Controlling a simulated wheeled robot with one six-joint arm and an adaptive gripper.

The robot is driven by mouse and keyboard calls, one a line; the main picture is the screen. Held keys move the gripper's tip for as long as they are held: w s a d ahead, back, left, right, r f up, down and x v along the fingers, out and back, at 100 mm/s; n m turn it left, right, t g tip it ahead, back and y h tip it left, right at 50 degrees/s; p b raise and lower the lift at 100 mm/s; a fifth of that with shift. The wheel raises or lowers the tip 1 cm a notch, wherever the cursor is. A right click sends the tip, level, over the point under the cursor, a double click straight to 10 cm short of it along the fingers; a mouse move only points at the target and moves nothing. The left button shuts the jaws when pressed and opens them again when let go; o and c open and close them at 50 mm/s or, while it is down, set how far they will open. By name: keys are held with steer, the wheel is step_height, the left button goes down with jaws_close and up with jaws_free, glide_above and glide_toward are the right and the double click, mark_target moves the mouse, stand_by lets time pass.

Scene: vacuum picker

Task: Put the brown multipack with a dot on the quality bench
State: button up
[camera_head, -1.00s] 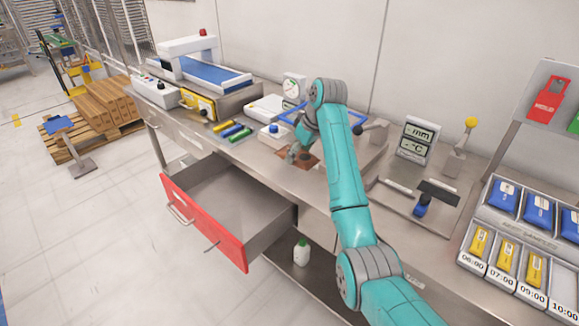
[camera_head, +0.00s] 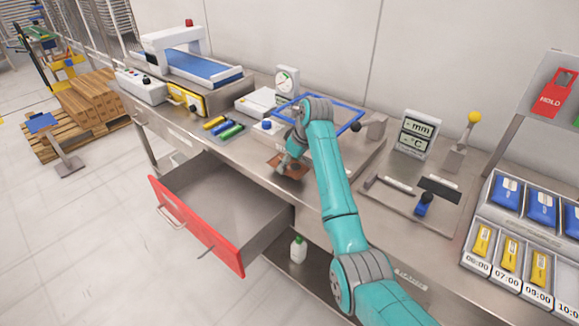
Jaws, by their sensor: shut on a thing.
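The brown multipack (camera_head: 297,174) is a flat brown piece at the bench's front part, in the middle of the view. My gripper (camera_head: 284,168) is shut on it at its left side. My turquoise arm comes from the lower right and covers part of the area beside the pack. I cannot make out a dot on it now. The quality bench (camera_head: 255,170) is the long grey steel surface. I cannot tell whether the pack touches the bench top or is just above it.
A red-fronted drawer (camera_head: 196,226) stands open and looks empty below the bench. A mm/°C display (camera_head: 416,135) and pouch rack (camera_head: 505,225) are at right. A white bottle (camera_head: 298,249) stands below.

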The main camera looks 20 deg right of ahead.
steer(key=shift+f, duration=0.85)
steer(key=o, duration=1.3)
steer(key=shift+f, duration=0.15)
steer(key=shift+c, duration=0.2)
steer(key=v, duration=1.2)
steer(key=shift+r, duration=0.2)
